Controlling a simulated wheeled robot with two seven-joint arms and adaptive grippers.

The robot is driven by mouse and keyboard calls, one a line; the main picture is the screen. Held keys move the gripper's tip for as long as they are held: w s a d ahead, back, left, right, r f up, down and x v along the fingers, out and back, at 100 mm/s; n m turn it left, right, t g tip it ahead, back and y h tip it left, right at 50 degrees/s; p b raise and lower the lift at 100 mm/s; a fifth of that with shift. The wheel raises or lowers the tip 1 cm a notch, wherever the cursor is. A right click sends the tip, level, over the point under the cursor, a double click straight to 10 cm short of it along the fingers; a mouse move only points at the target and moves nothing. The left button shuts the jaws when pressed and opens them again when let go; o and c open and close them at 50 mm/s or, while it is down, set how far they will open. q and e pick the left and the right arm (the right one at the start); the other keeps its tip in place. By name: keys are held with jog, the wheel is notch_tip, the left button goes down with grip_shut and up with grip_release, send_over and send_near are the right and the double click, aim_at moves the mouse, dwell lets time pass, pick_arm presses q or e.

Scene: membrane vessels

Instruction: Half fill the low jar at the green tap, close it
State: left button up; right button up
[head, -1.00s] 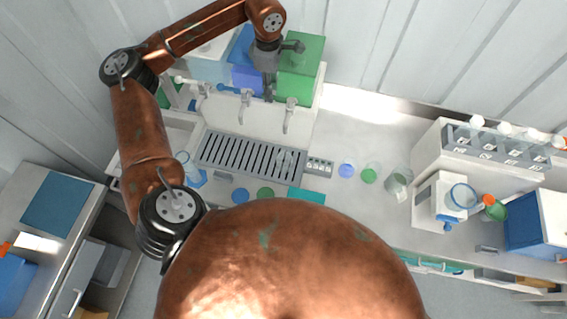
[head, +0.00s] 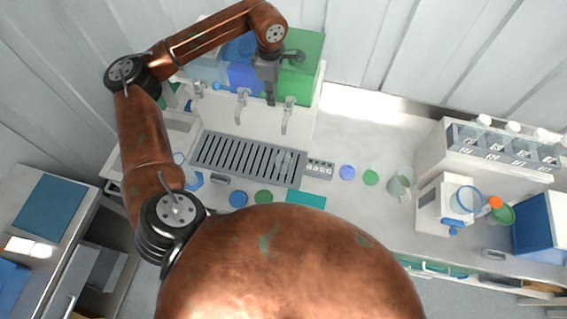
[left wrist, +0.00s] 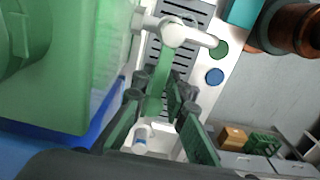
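The green tank (head: 303,62) stands at the back, with the green tap (head: 289,114) on its front. A clear, low jar (head: 285,163) seems to stand on the drain grate (head: 232,158) below that tap; its fill level is too faint to tell. My left gripper (head: 270,98) points down in front of the tanks, just left of the green tap. In the left wrist view its fingers (left wrist: 160,120) are apart, with a green strip between or beyond them that I cannot identify. The tap also shows there (left wrist: 180,34). My right gripper is out of view.
A blue disc (head: 238,199) and a green disc (head: 263,197) lie in front of the grate. Another blue disc (head: 347,172), a green disc (head: 371,177) and a clear beaker (head: 399,186) are on the right counter. Another tap (head: 242,105) is close left of my gripper.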

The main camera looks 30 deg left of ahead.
pick_arm(q)
jog(key=shift+w+f, duration=0.1)
jog(key=shift+w, duration=0.05)
grip_shut()
jog(key=s+d+n, duration=0.1)
jog(key=n, duration=0.2)
jog(key=s+n, duration=0.1)
jog(key=n, duration=0.2)
jog(key=s+d+n+b, duration=0.1)
jog(key=n, duration=0.2)
jog(key=shift+s+d, duration=0.25)
jog(key=shift+d, duration=0.05)
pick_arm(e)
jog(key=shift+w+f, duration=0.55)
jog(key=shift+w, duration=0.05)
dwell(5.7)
